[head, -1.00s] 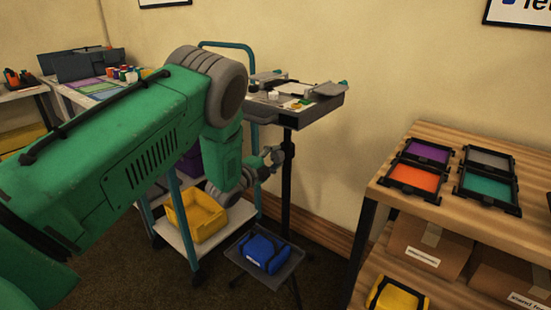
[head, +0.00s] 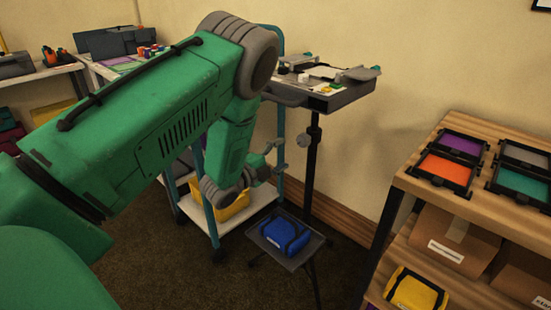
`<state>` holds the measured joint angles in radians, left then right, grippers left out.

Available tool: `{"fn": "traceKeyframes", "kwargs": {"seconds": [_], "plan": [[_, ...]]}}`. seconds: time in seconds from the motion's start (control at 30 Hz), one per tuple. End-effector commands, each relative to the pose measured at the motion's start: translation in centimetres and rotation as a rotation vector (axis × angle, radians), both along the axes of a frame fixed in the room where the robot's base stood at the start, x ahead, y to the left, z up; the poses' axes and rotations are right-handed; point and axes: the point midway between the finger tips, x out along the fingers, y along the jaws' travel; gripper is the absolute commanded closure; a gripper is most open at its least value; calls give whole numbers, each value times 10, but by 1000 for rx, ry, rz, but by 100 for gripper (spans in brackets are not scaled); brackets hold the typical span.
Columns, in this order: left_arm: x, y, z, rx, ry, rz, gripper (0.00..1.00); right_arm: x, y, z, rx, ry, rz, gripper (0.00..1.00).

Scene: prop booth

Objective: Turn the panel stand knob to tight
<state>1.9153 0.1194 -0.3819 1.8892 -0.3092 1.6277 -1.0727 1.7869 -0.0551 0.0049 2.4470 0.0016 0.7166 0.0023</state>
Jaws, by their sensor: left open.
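The panel stand has a dark upright pole (head: 312,170) under a grey tray-like panel (head: 335,100). A small round grey knob (head: 303,140) sits on the left side of the pole, below the panel. Its setting cannot be read from here. My left gripper (head: 279,157) is open and empty, just left of and slightly below the knob, with a narrow gap between them in the picture. My green left arm crosses the left half of the view. My right gripper is not in view.
A trolley with teal posts and a yellow bin (head: 235,207) stands behind my left gripper. A wooden shelf (head: 410,185) with coloured trays and boxes is at right.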

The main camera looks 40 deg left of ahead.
Motion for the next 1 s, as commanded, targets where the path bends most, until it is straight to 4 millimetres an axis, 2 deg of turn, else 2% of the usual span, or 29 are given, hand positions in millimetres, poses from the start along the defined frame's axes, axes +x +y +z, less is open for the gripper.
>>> {"fn": "traceKeyframes", "kwargs": {"seconds": [0.1, 0.2, 0.8, 0.9, 0.97, 1.0], "plan": [[-15, 2, -1, 1, 2, 1, 44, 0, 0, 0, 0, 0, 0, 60], [-22, 2, -1, 0, 2, 1, 44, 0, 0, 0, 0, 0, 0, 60], [-24, 2, -1, -3, 4, 1, 44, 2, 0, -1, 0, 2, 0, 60], [-29, -3, -13, -51, 56, 17, 44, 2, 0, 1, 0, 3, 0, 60], [-38, -11, -30, -124, 134, 45, 44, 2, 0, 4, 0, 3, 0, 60], [-48, -18, -46, -192, 206, 73, 44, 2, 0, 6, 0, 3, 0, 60]]}}
